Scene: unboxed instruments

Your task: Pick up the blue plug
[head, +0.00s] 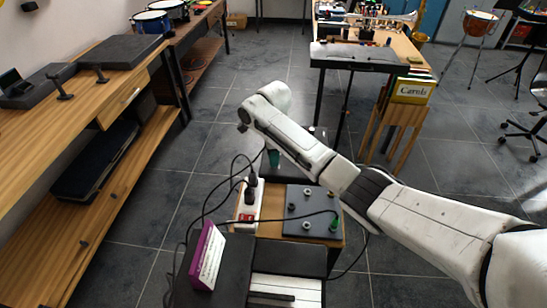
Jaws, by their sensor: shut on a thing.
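My arm reaches in from the right and bends at the wrist above the small wooden stand. My gripper (274,151) points down behind my forearm, which hides most of it, so the fingers are hard to make out. It is shut on a small teal-blue piece, the blue plug (274,160), with a thin black cord close beside it. The plug is seen just below the forearm, near the far edge of the stand. Whether it touches anything underneath cannot be told.
A white power strip (248,204) with a black plug and red switch lies beside a dark socket panel (308,209), which has a green plug (335,222) at its right edge. Loose black cords loop around. A purple-edged sign (207,256) stands in front. Wooden shelving (130,75) lines the left.

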